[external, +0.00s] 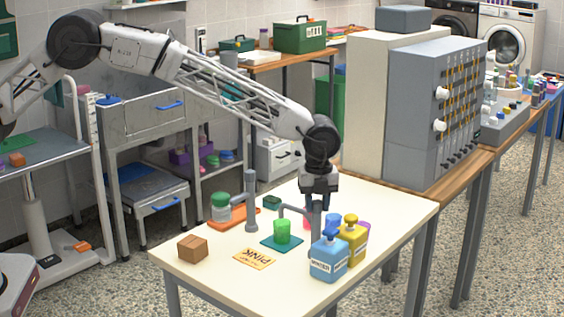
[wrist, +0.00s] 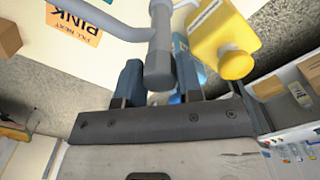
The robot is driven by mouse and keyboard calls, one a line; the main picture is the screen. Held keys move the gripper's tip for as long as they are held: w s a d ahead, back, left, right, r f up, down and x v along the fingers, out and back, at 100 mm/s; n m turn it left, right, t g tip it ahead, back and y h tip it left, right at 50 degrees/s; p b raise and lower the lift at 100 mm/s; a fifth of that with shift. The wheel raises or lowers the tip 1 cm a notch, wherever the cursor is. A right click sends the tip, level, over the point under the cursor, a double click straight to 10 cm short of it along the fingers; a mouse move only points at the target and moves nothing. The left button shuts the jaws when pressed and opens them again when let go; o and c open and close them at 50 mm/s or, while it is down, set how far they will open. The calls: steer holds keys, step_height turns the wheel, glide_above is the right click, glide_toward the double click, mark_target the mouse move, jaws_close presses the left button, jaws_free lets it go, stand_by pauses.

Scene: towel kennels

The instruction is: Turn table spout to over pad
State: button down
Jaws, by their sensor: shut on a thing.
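A grey table spout (external: 316,221) stands on the cream table as an upright post. Its arm (external: 292,208) reaches left, with its end near the green cup (external: 282,231) on a teal pad (external: 281,243). My gripper (external: 318,198) points down at the top of this post. In the wrist view the post (wrist: 159,70) sits between the two fingers of my gripper (wrist: 158,78), which is shut on it. The spout arm (wrist: 122,28) runs up and left there. A second grey spout (external: 251,205) stands further left, its arm toward a green-lidded jar (external: 221,206) on an orange pad (external: 240,219).
A blue bottle (external: 328,260) and a yellow bottle (external: 353,238) stand close in front and right of the post. A card reading PINK (external: 254,259) and a brown box (external: 193,248) lie left. A large grey cabinet (external: 425,110) stands behind right.

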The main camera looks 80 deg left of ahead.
steer(key=shift+m, duration=0.3)
steer(key=c, duration=0.8)
jaws_free()
steer(key=shift+r, duration=0.15)
steer(key=shift+r, duration=3.75)
steer(key=shift+r, duration=0.1)
